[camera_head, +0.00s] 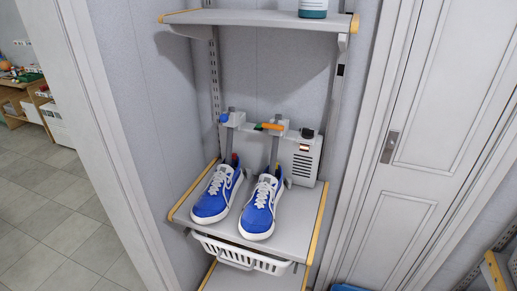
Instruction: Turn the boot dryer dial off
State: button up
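The boot dryer (306,164) is a light grey box with a vented right side, at the back of a shelf in the head view. A small black knob (307,133) sits on its top right, possibly the dial; its setting is too small to read. A small lit panel (305,147) is below it. A blue round part (223,118) and an orange bar (270,126) are at the top of the dryer's uprights. Two blue and white shoes (218,194) (262,208) stand in front of the dryer. My gripper is not in view.
The shelf (293,220) has yellow edges, with a white basket (240,254) under its front. An upper shelf (256,18) with a bottle (313,8) hangs above. A closed door (450,120) is at right; open tiled floor (50,220) lies left.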

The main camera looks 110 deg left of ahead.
aim_at(307, 134)
jog(key=u, duration=3.55)
